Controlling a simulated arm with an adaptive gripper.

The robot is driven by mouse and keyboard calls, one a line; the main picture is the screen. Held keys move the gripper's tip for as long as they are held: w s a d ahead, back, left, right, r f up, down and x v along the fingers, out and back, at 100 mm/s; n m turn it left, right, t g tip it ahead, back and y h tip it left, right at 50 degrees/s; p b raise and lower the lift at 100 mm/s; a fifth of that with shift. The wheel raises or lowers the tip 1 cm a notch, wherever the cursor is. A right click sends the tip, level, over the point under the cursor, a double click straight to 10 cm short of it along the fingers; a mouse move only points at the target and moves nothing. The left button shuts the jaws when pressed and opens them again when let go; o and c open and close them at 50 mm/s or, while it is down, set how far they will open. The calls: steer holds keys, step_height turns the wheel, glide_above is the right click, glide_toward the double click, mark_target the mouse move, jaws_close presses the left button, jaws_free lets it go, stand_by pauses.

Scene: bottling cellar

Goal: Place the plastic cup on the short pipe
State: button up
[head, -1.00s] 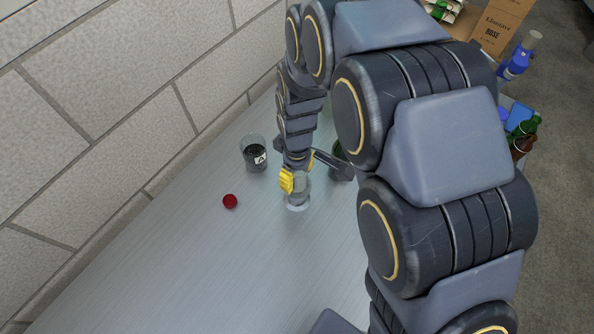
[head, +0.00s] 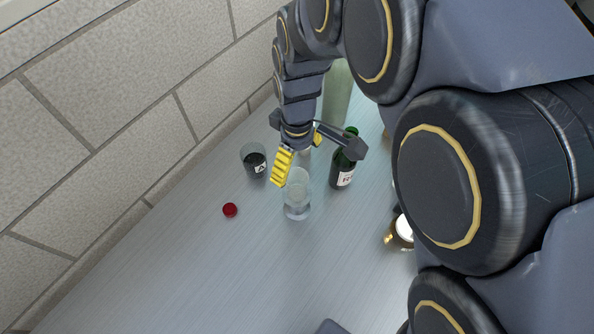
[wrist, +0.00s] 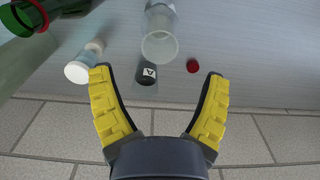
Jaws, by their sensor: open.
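A clear, whitish plastic cup (head: 298,182) stands mouth up in the middle of the table in the head view. Below it is a clear, round-edged piece, which looks like the short pipe (head: 297,211). The cup appears upright and seated on or in the pipe; the clear walls hide exactly how. In the wrist view the cup's round mouth (wrist: 160,47) faces me, beyond my fingertips. My gripper (head: 301,164) is open, just behind the cup, with yellow-padded fingers. In the wrist view nothing is held between the fingers (wrist: 159,76).
A dark glass with a label (head: 254,160) stands left of my gripper, and a red cap (head: 230,210) lies nearer. A green bottle (head: 343,172) stands close on the right. A white-capped bottle (wrist: 80,70) is left in the wrist view. The table's front left is clear.

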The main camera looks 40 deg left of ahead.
steer(key=shift+r, duration=1.55)
steer(key=d+r+m, duration=0.3)
steer(key=d+m, duration=0.1)
steer(key=d, duration=0.5)
steer(key=d+r+m, duration=0.3)
steer(key=d+m, duration=0.1)
steer(key=d, duration=0.5)
steer(key=s+d+r+m+g, duration=0.1)
steer(key=s+d+r+m, duration=0.1)
steer(key=s+d+m, duration=0.8)
steer(key=shift+s+d+g, duration=0.4)
steer(key=shift+s+d, duration=0.3)
steer(key=shift+d, duration=0.45)
